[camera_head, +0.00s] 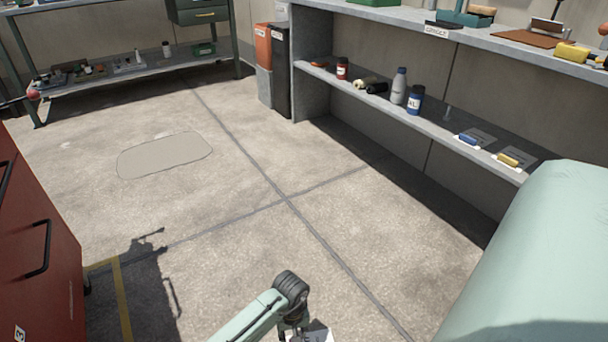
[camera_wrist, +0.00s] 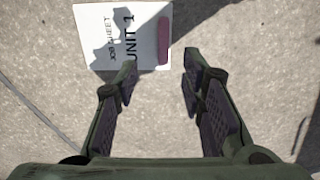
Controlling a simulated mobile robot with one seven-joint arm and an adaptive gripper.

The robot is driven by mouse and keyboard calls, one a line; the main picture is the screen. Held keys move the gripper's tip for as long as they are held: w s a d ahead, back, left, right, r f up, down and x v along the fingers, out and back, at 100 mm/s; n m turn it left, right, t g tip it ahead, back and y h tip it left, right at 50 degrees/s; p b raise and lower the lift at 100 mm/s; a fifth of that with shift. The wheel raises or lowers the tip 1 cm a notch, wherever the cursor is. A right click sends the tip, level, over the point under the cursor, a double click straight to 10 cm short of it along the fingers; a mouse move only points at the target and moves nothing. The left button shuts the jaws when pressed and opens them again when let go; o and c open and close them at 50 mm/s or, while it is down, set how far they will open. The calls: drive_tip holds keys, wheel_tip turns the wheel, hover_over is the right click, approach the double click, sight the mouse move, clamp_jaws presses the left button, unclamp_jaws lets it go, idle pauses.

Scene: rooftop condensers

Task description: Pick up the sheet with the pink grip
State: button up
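A white sheet (camera_wrist: 105,18) printed "JOB SHEET" and "UNIT 1" appears to lie flat on the concrete floor in the wrist view. Its pink grip (camera_wrist: 163,40) is a dull pink strip along the sheet's right edge. A shadow covers part of the sheet. My gripper (camera_wrist: 160,62) is open and empty, its two fingertips on either side of the line down from the pink grip. The gap above the floor is hard to judge. In the head view, a white corner of the sheet (camera_head: 320,333) shows at the bottom edge beside my wrist; the pink grip is out of sight.
A red cabinet (camera_head: 35,240) stands at left. A grey shelf unit (camera_head: 440,130) with bottles and small items runs along the right. A green-framed bench (camera_head: 130,80) is at back left, with bins (camera_head: 272,65) beside the shelves. The middle floor is clear.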

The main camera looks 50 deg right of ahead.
wheel_tip(320, 180, down, 5)
drive_tip(key=shift+r+b, duration=0.1)
drive_tip(key=shift+b, duration=0.5)
drive_tip(key=shift+w+a+f+b, duration=0.1)
drive_tip(key=shift+f+b, duration=0.5)
drive_tip(key=shift+f, duration=0.8)
drive_tip(key=shift+w+a+f+b, duration=0.1)
drive_tip(key=shift+f+b, duration=0.45)
drive_tip(key=shift+f, duration=0.8)
drive_tip(key=shift+c, duration=0.2)
clamp_jaws()
